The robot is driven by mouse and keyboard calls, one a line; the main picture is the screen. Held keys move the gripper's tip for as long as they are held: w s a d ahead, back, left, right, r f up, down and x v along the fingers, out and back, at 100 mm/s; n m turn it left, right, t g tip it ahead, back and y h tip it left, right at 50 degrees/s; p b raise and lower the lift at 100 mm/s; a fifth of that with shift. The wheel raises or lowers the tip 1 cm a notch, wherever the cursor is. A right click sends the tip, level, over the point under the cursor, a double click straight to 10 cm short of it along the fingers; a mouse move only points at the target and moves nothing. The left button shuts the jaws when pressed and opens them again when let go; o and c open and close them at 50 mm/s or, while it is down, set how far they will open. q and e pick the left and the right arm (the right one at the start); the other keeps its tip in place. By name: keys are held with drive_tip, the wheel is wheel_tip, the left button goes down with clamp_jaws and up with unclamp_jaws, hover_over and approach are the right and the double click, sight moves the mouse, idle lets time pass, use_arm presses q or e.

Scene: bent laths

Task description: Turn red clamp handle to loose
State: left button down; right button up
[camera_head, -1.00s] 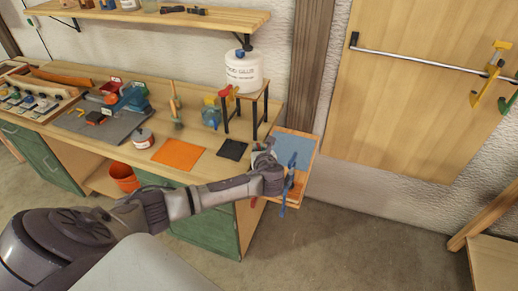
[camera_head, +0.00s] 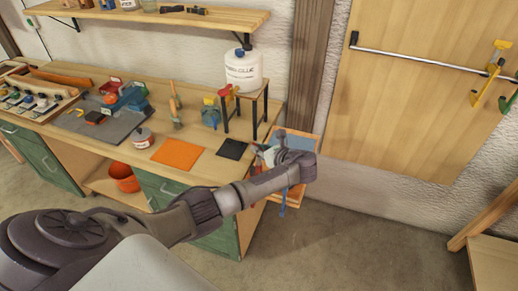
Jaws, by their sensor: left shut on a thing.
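My left gripper (camera_head: 268,156) is at the right end of the workbench, over the small side board. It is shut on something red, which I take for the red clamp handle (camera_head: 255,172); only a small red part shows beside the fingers. My wrist and forearm hide most of the clamp and the exact contact. My right gripper is not in view.
An orange bucket (camera_head: 124,177) stands below. A door (camera_head: 420,110) is right; the floor before it is clear.

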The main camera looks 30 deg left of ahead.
use_arm(q)
drive_tip(key=shift+s+f, duration=0.15)
drive_tip(key=shift+f, duration=0.25)
drive_tip(key=c, duration=1.4)
unclamp_jaws()
drive_tip(key=shift+o, duration=1)
drive_tip(key=shift+w+a, duration=0.1)
drive_tip(key=shift+w, duration=0.15)
drive_tip(key=shift+r, duration=0.15)
drive_tip(key=shift+s+d+r, duration=0.1)
drive_tip(key=shift+d, duration=0.1)
drive_tip(key=v, duration=1.1)
drive_tip(key=shift+d, duration=0.25)
